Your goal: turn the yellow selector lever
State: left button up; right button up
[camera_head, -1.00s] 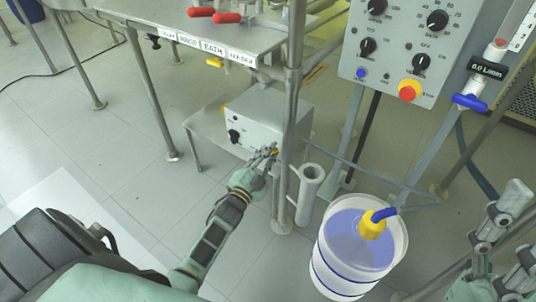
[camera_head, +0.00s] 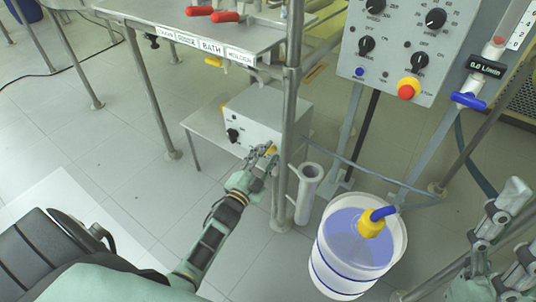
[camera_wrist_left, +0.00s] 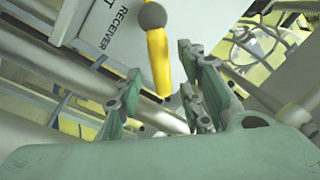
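The yellow selector lever (camera_wrist_left: 158,62) hangs from a dark grey round hub on a white box in the left wrist view. The word RECEIVER is printed beside it. In the head view only a small yellow part of the lever (camera_head: 271,149) shows, at the box's lower right front. My left gripper (camera_wrist_left: 158,100) is open, with fingers on both sides of the lever's lower end. The lever appears nearer the right-hand fingers; I cannot tell whether they touch. In the head view the left gripper (camera_head: 264,160) partly hides the lever. My right gripper (camera_head: 508,236) is open and empty at the lower right.
The white box (camera_head: 268,112) stands on a low shelf, close to a vertical metal post (camera_head: 291,90). A grey tube holder (camera_head: 308,190) and a bucket of bluish liquid (camera_head: 334,262) stand to the right. A bench (camera_head: 190,28) is above left, a control panel (camera_head: 395,55) above right.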

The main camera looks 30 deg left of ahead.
pick_arm(q)
jog(key=s+f, duration=0.1)
jog(key=s, duration=1)
jog(key=shift+d, duration=0.2)
